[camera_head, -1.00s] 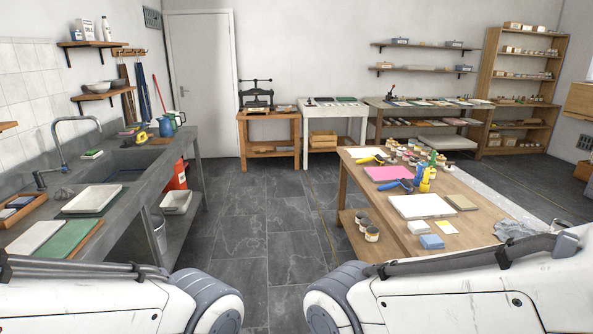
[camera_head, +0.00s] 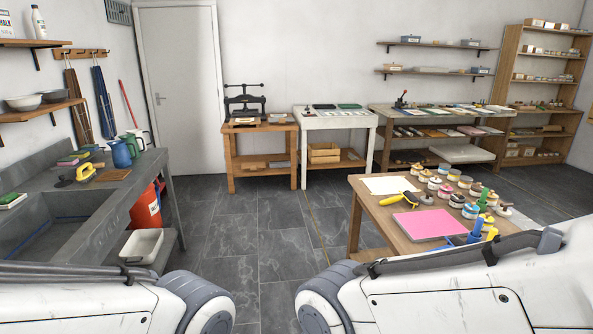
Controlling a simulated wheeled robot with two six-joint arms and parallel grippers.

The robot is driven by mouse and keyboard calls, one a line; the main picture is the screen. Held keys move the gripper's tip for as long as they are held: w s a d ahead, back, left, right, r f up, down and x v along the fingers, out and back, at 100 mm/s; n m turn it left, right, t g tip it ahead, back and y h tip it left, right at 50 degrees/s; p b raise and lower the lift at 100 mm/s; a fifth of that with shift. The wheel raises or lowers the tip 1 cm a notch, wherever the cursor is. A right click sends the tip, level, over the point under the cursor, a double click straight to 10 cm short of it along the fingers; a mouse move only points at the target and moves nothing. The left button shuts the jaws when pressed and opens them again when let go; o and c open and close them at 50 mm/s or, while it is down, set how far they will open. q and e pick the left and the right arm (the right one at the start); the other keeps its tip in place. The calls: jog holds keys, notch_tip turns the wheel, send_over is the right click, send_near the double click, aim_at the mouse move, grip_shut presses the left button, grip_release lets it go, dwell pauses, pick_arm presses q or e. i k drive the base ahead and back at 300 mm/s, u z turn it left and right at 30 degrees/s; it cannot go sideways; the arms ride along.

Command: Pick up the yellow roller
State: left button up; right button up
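The yellow roller (camera_head: 394,199) lies on the wooden table at the right, near its far end. Its yellow part points left, and a dark part lies at its right end. It is beside a white sheet (camera_head: 388,185) and just behind a pink slab (camera_head: 431,224). Neither of my grippers is in view; only white and grey links of my arms show at the bottom left and bottom right.
The wooden table (camera_head: 363,205) carries several ink jars (camera_head: 471,210) right of the roller. My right arm covers its near part. A sink counter (camera_head: 116,210) runs along the left. Clear tiled floor (camera_head: 262,245) lies between. A press (camera_head: 246,103) stands at the back.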

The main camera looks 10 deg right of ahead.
aim_at(388, 201)
jog(key=i, duration=3.9)
jog(key=z, duration=2.9)
